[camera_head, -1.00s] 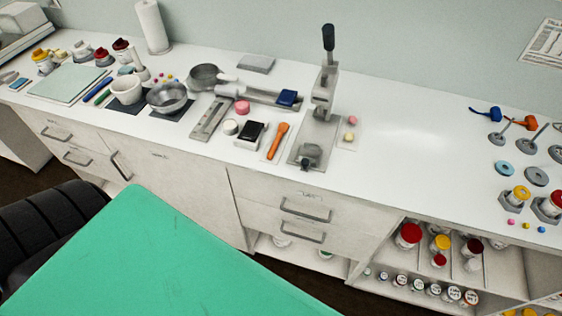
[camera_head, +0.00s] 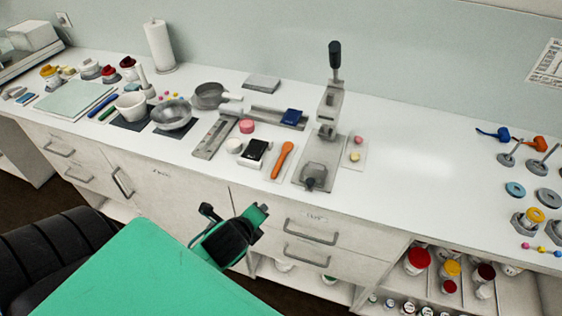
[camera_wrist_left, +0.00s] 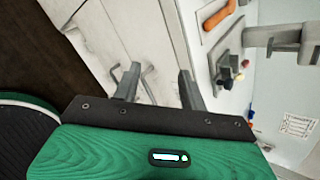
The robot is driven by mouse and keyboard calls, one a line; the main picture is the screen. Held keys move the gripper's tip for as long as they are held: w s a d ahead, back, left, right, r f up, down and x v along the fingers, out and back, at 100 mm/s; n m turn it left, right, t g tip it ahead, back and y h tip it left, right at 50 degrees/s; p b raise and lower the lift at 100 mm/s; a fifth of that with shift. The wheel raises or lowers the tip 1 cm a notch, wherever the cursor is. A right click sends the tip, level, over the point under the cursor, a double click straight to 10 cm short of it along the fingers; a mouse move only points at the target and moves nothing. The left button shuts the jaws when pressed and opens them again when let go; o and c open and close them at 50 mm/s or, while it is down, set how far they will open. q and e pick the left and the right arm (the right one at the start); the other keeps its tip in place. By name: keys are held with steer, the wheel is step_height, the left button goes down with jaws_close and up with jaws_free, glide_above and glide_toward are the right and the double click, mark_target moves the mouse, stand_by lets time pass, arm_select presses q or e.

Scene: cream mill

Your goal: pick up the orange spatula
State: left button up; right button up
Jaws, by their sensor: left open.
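The orange spatula (camera_head: 283,160) lies on a pale mat on the white counter, between a black box (camera_head: 253,152) and the grey press (camera_head: 325,150). It also shows at the top of the left wrist view (camera_wrist_left: 219,14). My left gripper (camera_head: 236,211) is in front of the counter's drawers, below and to the left of the spatula and apart from it. In the left wrist view, its two fingers (camera_wrist_left: 158,74) are spread with nothing between them. My right gripper is not in view.
The counter's front edge and drawer handles (camera_head: 312,231) lie close to my left gripper. A pink round tin (camera_head: 246,126) and a steel bowl (camera_head: 172,115) stand left of the spatula.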

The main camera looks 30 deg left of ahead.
arm_select(q)
steer(key=w+a+r+m+t, duration=0.3)
steer(key=w+r+m, duration=0.2)
steer(key=m, duration=0.6)
steer(key=m+p, duration=0.1)
glide_toward(279, 163)
steer(key=shift+w+a+f+t, duration=0.2)
steer(key=shift+w+f, duration=0.2)
steer(key=shift+w, duration=0.15)
steer(key=shift+w+a+f+t, duration=0.1)
steer(key=shift+w+a+f, duration=0.15)
steer(key=shift+w+f, duration=0.25)
steer(key=shift+w+p, duration=0.4)
steer(key=shift+w, duration=0.1)
steer(key=p+x, duration=0.1)
steer(key=x, duration=0.2)
steer(key=shift+w+d, duration=0.1)
steer(key=shift+w, duration=0.15)
steer(key=shift+w+f, duration=0.3)
steer(key=shift+w, duration=0.1)
steer(key=shift+c, duration=0.6)
jaws_close()
